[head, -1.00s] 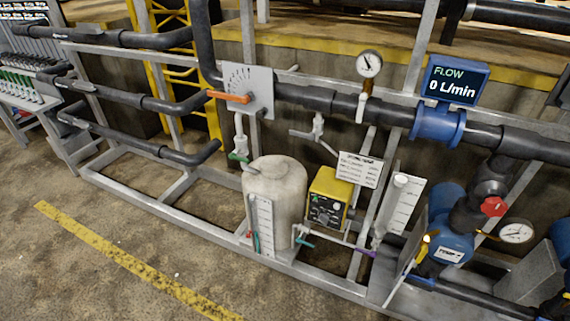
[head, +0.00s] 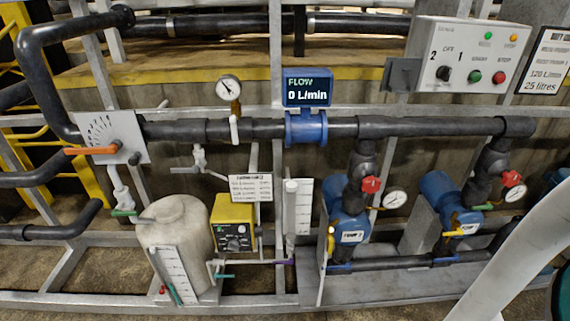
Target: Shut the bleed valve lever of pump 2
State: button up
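Two blue pumps stand at the right under the dark pipe. The left pump (head: 351,228) has a white plate, too small to read for certain. A small yellow lever (head: 331,240) sits at its left side. The right pump (head: 461,217) has its own plate and a yellow lever (head: 454,233) at its left front. A small green lever (head: 482,207) is just right of it. I cannot tell for certain which pump is pump 2 or which lever is its bleed valve. My gripper is not in view; a pale link, probably of my arm, crosses the lower right.
Red handwheels (head: 371,185) and gauges (head: 395,199) stick out by the pumps. A control box (head: 465,64) hangs above. The flow display (head: 307,87) reads 0 L/min. A white tank (head: 176,235) and yellow dosing unit (head: 233,224) stand left. A grey frame rail (head: 120,300) runs along the front.

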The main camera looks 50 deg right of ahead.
aim_at(331, 240)
jog(key=z, duration=1.7)
